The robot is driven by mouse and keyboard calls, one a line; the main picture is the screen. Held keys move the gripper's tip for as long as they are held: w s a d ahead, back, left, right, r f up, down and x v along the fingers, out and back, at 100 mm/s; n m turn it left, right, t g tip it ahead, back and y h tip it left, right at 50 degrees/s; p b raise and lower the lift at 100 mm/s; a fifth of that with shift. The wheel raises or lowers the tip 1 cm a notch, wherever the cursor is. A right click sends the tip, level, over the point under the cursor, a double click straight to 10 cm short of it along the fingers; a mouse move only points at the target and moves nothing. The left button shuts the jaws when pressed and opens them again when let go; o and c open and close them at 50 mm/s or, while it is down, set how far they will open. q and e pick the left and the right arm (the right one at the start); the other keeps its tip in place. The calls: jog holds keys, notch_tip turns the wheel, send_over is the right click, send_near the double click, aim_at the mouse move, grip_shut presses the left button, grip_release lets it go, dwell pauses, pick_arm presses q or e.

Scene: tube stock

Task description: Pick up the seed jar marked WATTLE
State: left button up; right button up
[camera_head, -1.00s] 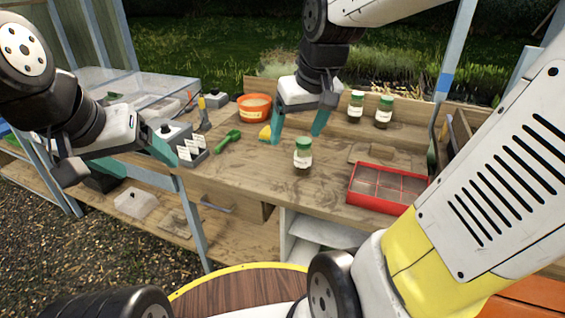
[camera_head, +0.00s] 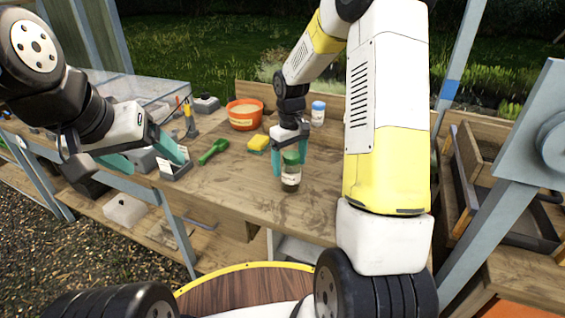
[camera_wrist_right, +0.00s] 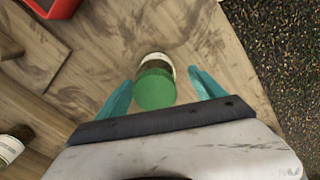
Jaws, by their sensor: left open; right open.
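A glass jar with a green lid and pale label (camera_head: 291,179) stands upright on the wooden bench; its label is too small to read. My right gripper (camera_head: 290,163) is open, its teal fingers on either side of the jar's upper part. In the right wrist view the green lid (camera_wrist_right: 155,90) lies between the two open fingers (camera_wrist_right: 161,79), with gaps showing at both sides. My left gripper (camera_head: 155,160) is open and empty, near a small grey caddy of cards (camera_head: 177,172) at the bench's left.
A blue-lidded jar (camera_head: 318,114) stands behind. An orange pot (camera_head: 244,115), yellow sponge (camera_head: 258,144) and green scoop (camera_head: 213,151) lie left. The right wrist view shows a red tray (camera_wrist_right: 55,8) and another jar (camera_wrist_right: 10,146). My right arm hides much of the bench's right side.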

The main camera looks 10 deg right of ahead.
aim_at(292, 174)
jog(key=f, duration=0.4)
jog(key=shift+d+f, duration=0.4)
grip_shut()
